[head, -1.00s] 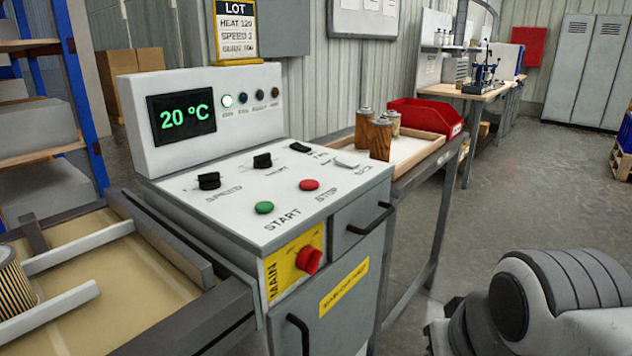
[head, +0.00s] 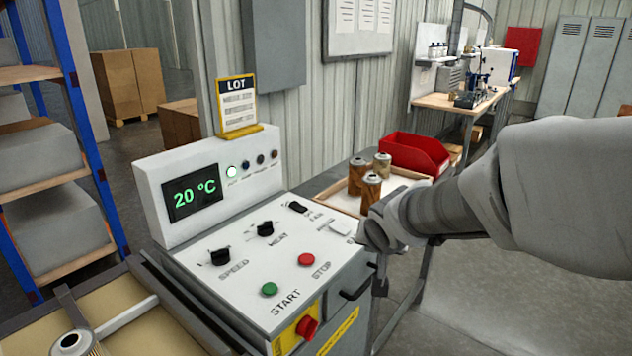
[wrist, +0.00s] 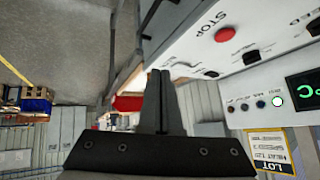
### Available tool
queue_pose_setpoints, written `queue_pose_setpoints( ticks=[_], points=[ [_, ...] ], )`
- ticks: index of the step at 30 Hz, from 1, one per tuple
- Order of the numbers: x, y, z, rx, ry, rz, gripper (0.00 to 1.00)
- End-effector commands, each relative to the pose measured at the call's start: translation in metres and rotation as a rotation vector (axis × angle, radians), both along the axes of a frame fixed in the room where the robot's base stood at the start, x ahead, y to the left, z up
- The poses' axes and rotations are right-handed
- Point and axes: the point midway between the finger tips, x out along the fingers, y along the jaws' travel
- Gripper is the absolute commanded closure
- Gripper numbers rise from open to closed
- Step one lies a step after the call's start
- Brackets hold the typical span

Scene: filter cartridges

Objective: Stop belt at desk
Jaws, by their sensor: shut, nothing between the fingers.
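The control desk (head: 240,270) stands at the middle left in the head view. Its red STOP button (head: 306,260) is uncovered on the sloped top, right of the green START button (head: 269,289). The STOP button also shows in the wrist view (wrist: 225,34), to the upper right of my gripper (wrist: 160,74). My gripper is shut and empty, apart from the button. In the head view my arm comes in from the right and its end lies at the desk's right edge. The belt (head: 140,335) is at the lower left with a filter cartridge (head: 75,343) on it.
Black knobs for SPEED (head: 218,256) and HEAT (head: 265,229) stand up from the panel. A red main switch (head: 307,327) is on the desk front. Behind are a tray with several cartridges (head: 370,188) and a red bin (head: 414,154). A LOT sign (head: 237,104) stands on top.

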Motion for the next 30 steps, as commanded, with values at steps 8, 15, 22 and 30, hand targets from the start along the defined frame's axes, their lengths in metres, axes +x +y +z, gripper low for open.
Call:
queue_pose_setpoints(
  ticks=[8, 15, 22, 30],
  points=[
    [0.057, 0.060, 0.034, 0.164, -0.017, 0.050, 1.00],
    [0.077, 0.108, 0.032, 0.311, 0.014, 0.098, 1.00],
    [0.080, 0.127, 0.025, 0.372, 0.039, 0.116, 1.00],
    [0.080, 0.128, 0.023, 0.376, 0.039, 0.115, 1.00]
  ],
)
